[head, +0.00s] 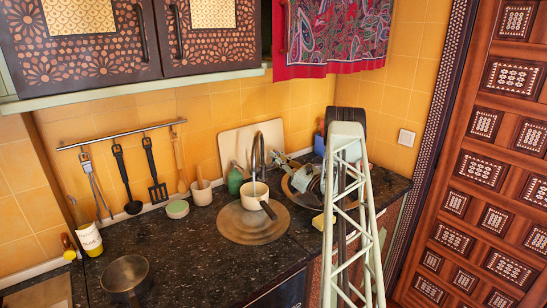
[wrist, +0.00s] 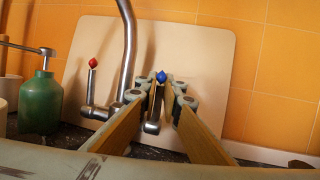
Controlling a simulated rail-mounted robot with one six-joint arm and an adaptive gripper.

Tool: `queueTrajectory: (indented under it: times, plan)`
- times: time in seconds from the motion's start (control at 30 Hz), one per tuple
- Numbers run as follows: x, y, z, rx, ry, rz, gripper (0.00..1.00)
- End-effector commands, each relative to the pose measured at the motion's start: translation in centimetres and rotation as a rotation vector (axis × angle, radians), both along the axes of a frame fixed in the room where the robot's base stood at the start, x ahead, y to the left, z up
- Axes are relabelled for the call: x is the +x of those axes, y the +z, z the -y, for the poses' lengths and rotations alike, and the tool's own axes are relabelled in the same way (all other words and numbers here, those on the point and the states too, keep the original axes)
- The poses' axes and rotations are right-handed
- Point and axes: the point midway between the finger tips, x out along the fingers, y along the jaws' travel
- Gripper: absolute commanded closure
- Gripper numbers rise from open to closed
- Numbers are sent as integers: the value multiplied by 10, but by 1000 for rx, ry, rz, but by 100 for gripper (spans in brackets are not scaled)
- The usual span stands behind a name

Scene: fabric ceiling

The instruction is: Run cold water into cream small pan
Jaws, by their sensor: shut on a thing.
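The cream small pan (head: 250,194) sits upright in the round sink (head: 230,222), under the curved metal tap (head: 258,150). Its dark handle points toward the front right. Whether water runs into it is too small to tell. In the wrist view the tap (wrist: 131,40) has a red-tipped lever (wrist: 92,64) on the left and a blue-tipped lever (wrist: 161,77) on the right. My gripper (wrist: 160,98) is shut on the blue-tipped lever, one finger on each side. In the head view my gripper (head: 277,158) is just right of the tap, partly hidden.
A cutting board (head: 230,145) leans on the wall behind the tap. A green soap bottle (head: 235,181) stands left of it. Dishes (head: 302,180) stand right of the sink. A dark pan (head: 125,275) is at front left; the counter between is clear.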

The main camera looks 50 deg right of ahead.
Motion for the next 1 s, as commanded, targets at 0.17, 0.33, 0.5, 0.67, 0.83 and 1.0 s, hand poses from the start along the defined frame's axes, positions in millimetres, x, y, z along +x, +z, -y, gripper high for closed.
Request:
queueTrajectory:
  times: [0.17, 0.33, 0.5, 0.67, 0.83, 1.0]
  plan:
    - [0, 1, 1, 0, 0, 2, 81]
    - [0, 1, 0, 0, 0, 1, 81]
    - [0, 1, 0, 0, 0, 0, 81]
    - [0, 5, 0, 0, 0, 0, 81]
    - [0, 16, 1, -1, 0, 1, 81]
    - [0, 32, 0, 0, 0, 0, 81]
